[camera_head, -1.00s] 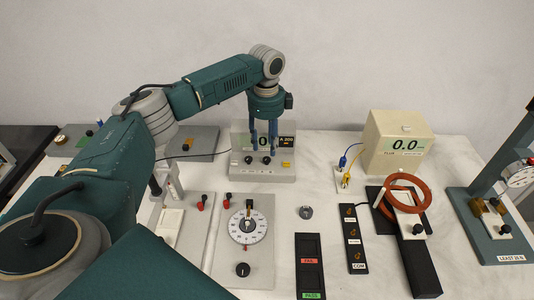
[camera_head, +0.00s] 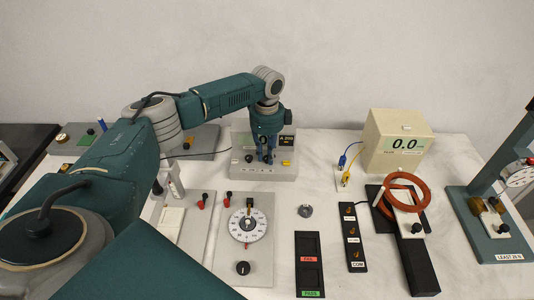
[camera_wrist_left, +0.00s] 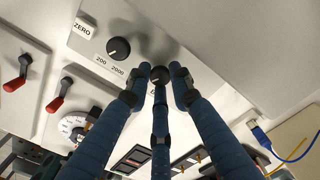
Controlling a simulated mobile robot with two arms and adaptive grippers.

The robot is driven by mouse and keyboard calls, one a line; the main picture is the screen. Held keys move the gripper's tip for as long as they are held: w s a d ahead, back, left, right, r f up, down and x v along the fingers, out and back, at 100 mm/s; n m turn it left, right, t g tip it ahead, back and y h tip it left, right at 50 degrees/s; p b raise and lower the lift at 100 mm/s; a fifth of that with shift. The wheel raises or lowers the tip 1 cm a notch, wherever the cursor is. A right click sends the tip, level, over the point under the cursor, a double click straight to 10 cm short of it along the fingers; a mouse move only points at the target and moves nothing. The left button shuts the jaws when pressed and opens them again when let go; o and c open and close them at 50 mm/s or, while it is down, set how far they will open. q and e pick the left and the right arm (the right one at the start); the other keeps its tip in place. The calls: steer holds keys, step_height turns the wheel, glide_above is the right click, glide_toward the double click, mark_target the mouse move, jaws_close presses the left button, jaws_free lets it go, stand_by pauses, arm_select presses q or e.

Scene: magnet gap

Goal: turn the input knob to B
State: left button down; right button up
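The meter (camera_head: 262,172) is a pale box with a sloped front at the back middle. Its small dark display (camera_head: 287,141) reads A 200. My left gripper (camera_head: 267,157) points down at its front. In the left wrist view, my left gripper's fingertips (camera_wrist_left: 159,72) surround a black knob (camera_wrist_left: 158,74), one to each side and one in front. I cannot tell whether they press on it. The label below that knob is mostly covered by the fingers. A second black knob (camera_wrist_left: 118,48), marked 200 and 2000, stands beside it, clear of the fingers. My right gripper is out of view.
A ZERO label (camera_wrist_left: 83,29) is beside the second knob. Red and black levers (camera_head: 202,201) and a dial panel (camera_head: 247,225) stand in front of the meter. A cream box reading 0.0 (camera_head: 398,145), red ring coil (camera_head: 407,195) and black trays (camera_head: 309,265) are to the right.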

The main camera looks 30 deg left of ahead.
arm_select(q)
steer(key=shift+r+n+p, duration=0.2)
steer(key=shift+n+p, duration=0.7)
steer(key=shift+p, duration=0.15)
steer(key=n+p, duration=0.3)
steer(key=shift+d+n, duration=0.1)
steer(key=shift+n, duration=0.2)
steer(key=n+p, duration=0.2)
steer(key=n, duration=0.2)
steer(key=shift+p, duration=0.3)
steer(key=shift+w+n+p, duration=0.1)
steer(key=shift+n+p, duration=0.45)
steer(key=shift+n, duration=0.65)
steer(key=shift+f, duration=0.1)
steer(key=c, duration=1.6)
jaws_free()
steer(key=shift+o, duration=0.3)
